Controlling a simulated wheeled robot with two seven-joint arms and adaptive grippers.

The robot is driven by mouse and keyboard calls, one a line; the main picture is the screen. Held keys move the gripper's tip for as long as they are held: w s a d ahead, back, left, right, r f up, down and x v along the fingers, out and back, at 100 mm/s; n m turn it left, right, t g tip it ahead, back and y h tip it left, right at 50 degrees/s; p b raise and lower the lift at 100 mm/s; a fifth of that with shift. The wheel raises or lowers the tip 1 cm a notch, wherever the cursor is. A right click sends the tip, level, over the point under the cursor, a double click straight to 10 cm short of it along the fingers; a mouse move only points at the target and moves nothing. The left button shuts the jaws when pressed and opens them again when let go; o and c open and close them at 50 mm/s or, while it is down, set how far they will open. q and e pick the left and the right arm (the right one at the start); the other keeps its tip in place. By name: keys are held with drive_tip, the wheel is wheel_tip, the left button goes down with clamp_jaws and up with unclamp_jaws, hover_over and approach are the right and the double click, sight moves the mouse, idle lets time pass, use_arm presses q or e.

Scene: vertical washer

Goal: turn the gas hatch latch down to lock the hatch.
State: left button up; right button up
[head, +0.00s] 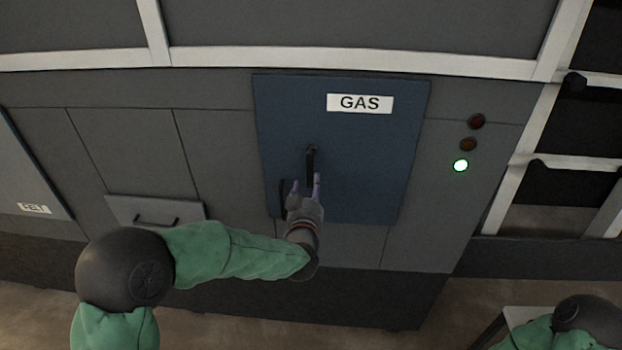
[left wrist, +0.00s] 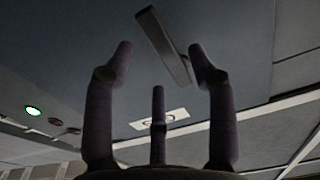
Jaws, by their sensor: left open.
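The blue gas hatch (head: 365,160) with a white GAS label is closed or nearly flush in the grey panel. Its dark latch (head: 312,160) points roughly downward from its pivot in the head view. In the left wrist view the latch (left wrist: 165,45) is a slanted bar just beyond the fingertips, closest to the right finger. My left gripper (head: 304,186) is open at the latch's lower end, with fingers to either side; contact is unclear. It also shows in the left wrist view (left wrist: 160,65), with nothing gripped. My right gripper is out of view.
A green lamp (head: 460,165) is lit below two dark red and brown lamps, right of the hatch. A grey drawer-like panel with a handle (head: 155,213) is at the left. Pale frame bars (head: 350,60) run above. A small table edge (head: 520,315) shows at bottom right.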

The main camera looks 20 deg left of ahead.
use_arm(q)
drive_tip(key=v, duration=0.6)
idle(0.3)
drive_tip(key=s+d+f+m+g+h+b, duration=0.1)
drive_tip(key=s+d+f+g+h, duration=0.2)
drive_tip(key=f, duration=1.1)
drive_tip(key=s+d+f+m+g+h+b, duration=0.1)
drive_tip(key=d+f+g+h+b, duration=0.3)
drive_tip(key=f, duration=1.1)
drive_tip(key=s+d+f+g+h, duration=0.1)
drive_tip(key=s+d+f+g, duration=0.2)
drive_tip(key=s+f, duration=0.7)
drive_tip(key=s+d+f+n+g+h, duration=0.1)
drive_tip(key=s+d+f+g, duration=0.1)
drive_tip(key=s+f+g, duration=0.5)
drive_tip(key=s+f, duration=0.3)
drive_tip(key=s, duration=0.1)
drive_tip(key=shift+d, duration=0.4)
